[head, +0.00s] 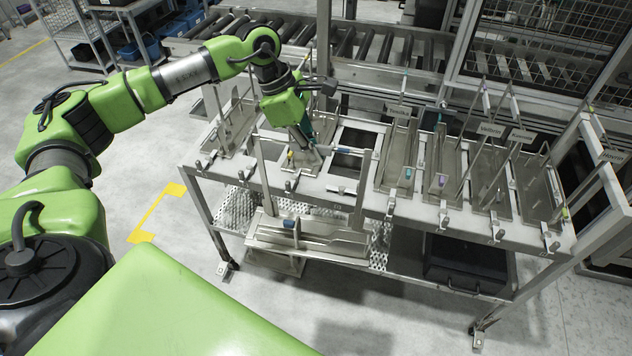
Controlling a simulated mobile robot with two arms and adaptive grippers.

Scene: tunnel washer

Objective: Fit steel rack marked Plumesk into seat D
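My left gripper (306,132) reaches down over the left-middle part of the steel table (405,205). Its fingertips are at the upright parts of a steel rack (300,158) there. I cannot tell whether they hold it or are only close to it. A bare dark opening (354,146) in the table top lies just right of this rack. Other racks stand at the right, with name plates (490,130) and (522,136) that are too small to read surely. I cannot read Plumesk or a seat letter D anywhere. My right gripper is not in view.
A slim steel rack (225,138) stands at the table's left end. More racks (400,160) fill the middle and right. A long steel tray (315,238) and a black crate (470,262) are on the lower shelf. A roller conveyor (365,45) and a mesh guard (550,60) stand behind.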

